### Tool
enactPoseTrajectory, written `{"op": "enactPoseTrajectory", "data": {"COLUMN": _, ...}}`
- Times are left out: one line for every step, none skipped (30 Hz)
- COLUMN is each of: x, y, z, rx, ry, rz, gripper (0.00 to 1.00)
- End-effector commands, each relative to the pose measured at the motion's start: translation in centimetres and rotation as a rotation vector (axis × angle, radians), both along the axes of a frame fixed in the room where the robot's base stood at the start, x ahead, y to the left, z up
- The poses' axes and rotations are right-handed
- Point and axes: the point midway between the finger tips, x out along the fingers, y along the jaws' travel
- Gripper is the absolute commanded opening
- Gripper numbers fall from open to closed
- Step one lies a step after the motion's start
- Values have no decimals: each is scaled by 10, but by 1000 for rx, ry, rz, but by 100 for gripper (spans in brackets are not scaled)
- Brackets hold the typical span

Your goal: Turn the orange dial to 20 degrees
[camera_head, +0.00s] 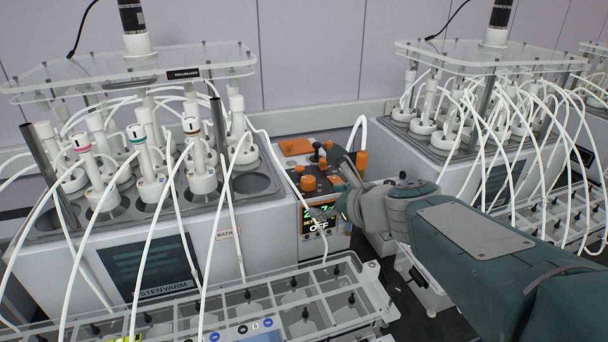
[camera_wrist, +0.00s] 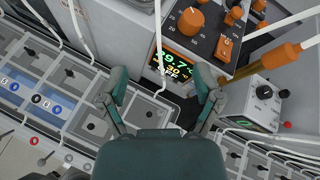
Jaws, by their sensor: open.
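The orange dial (camera_wrist: 190,21) is a round knob on the dark top panel of a small control unit (camera_wrist: 185,55), with a printed scale around it, at the upper middle of the wrist view. In the head view an orange knob (camera_head: 308,184) shows on the same unit, partly crowded by my gripper. My gripper (camera_wrist: 161,80) is open and empty, with its fingers spread below the unit's front display in the wrist view. The dial lies beyond the fingertips, and no contact shows. My gripper (camera_head: 333,183) overlaps the unit's right side in the head view. The dial's exact angle is unclear.
The display (camera_wrist: 176,67) shows about 29.7 and 30. A smaller orange control (camera_wrist: 224,47) sits beside the dial. White tubes cross before the unit. A bath with bottles (camera_head: 150,240) stands left, another (camera_head: 430,150) right, and a clear rack (camera_head: 290,300) in front.

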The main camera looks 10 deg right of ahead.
Motion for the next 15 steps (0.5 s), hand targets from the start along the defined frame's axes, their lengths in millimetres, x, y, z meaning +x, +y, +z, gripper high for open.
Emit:
{"op": "enactPoseTrajectory", "data": {"x": 10, "y": -5, "z": 0, "rx": 84, "ry": 24, "rz": -64, "gripper": 83}}
{"op": "enactPoseTrajectory", "data": {"x": 15, "y": -8, "z": 1, "rx": 133, "ry": 36, "rz": -99, "gripper": 83}}
{"op": "enactPoseTrajectory", "data": {"x": 21, "y": -11, "z": 2, "rx": 192, "ry": 51, "rz": -140, "gripper": 83}}
{"op": "enactPoseTrajectory", "data": {"x": 25, "y": -14, "z": 2, "rx": 230, "ry": 60, "rz": -167, "gripper": 83}}
{"op": "enactPoseTrajectory", "data": {"x": 28, "y": -16, "z": 2, "rx": 263, "ry": 68, "rz": -191, "gripper": 83}}
{"op": "enactPoseTrajectory", "data": {"x": 32, "y": -18, "z": 3, "rx": 299, "ry": 77, "rz": -216, "gripper": 83}}
{"op": "enactPoseTrajectory", "data": {"x": 34, "y": -19, "z": 3, "rx": 319, "ry": 82, "rz": -230, "gripper": 83}}
{"op": "enactPoseTrajectory", "data": {"x": 35, "y": -20, "z": 3, "rx": 337, "ry": 86, "rz": -241, "gripper": 83}}
{"op": "enactPoseTrajectory", "data": {"x": 37, "y": -21, "z": 3, "rx": 351, "ry": 89, "rz": -251, "gripper": 83}}
{"op": "enactPoseTrajectory", "data": {"x": 38, "y": -21, "z": 3, "rx": 356, "ry": 90, "rz": -254, "gripper": 83}}
{"op": "enactPoseTrajectory", "data": {"x": 39, "y": -20, "z": 3, "rx": 359, "ry": 91, "rz": -255, "gripper": 83}}
{"op": "enactPoseTrajectory", "data": {"x": 41, "y": -19, "z": 2, "rx": 360, "ry": 92, "rz": -256, "gripper": 83}}
{"op": "enactPoseTrajectory", "data": {"x": 44, "y": -18, "z": 0, "rx": 361, "ry": 92, "rz": -255, "gripper": 83}}
{"op": "enactPoseTrajectory", "data": {"x": 47, "y": -17, "z": -1, "rx": 359, "ry": 93, "rz": -255, "gripper": 83}}
{"op": "enactPoseTrajectory", "data": {"x": 51, "y": -15, "z": -4, "rx": 358, "ry": 93, "rz": -255, "gripper": 83}}
